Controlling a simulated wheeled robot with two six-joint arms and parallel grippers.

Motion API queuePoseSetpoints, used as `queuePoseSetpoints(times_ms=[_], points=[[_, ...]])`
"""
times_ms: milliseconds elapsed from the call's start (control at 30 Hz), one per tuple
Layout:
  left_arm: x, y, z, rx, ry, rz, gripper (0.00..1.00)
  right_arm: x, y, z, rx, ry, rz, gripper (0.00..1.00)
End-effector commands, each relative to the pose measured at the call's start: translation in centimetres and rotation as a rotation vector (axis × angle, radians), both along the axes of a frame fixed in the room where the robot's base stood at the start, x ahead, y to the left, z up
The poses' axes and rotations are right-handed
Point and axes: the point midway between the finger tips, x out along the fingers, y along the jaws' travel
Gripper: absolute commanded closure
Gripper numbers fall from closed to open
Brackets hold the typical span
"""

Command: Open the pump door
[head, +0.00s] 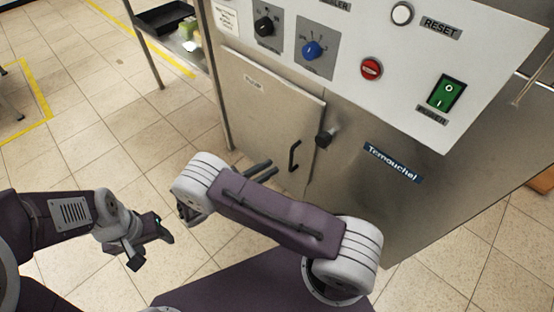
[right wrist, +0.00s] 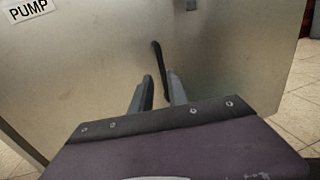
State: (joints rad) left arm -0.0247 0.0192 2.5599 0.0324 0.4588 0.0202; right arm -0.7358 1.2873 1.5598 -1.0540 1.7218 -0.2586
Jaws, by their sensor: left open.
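The pump door (head: 262,112) is a flat metal panel low on the front of the cabinet and looks shut. In the right wrist view the door (right wrist: 85,60) carries a PUMP label (right wrist: 27,9). Its black bar handle (head: 294,156) is upright near the right edge. My right gripper (head: 273,168) is open in front of the door, just left of the handle in the head view. In the right wrist view the handle (right wrist: 158,65) shows beyond and between the fingers, its lower end partly hidden. My left gripper (head: 152,243) is open and empty, away from the door.
Above is a white control panel (head: 415,65) with knobs and buttons. A side table with a black tray (head: 163,17) stands behind at left. The tiled floor (head: 105,120) at left is clear.

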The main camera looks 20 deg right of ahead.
Motion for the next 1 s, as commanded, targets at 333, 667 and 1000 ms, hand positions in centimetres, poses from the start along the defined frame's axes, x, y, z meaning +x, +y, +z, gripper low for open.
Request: queuePoseSetpoints(times_ms=[333, 667, 1000], points=[[0.0, 0.0, -2.1, 0.000, 0.000, 0.000, 0.42, 0.8, -4.2, -0.2, 0.000, -0.001, -0.006, 0.80], [0.0, 0.0, -4.0, 0.000, 0.000, 0.000, 0.42, 1.7, -8.8, 0.1, 0.002, -0.002, -0.003, 0.80], [0.0, 0.0, -3.9, 0.000, 0.000, 0.000, 0.42, 1.8, -9.0, 0.3, 0.002, -0.001, -0.003, 1.00]])
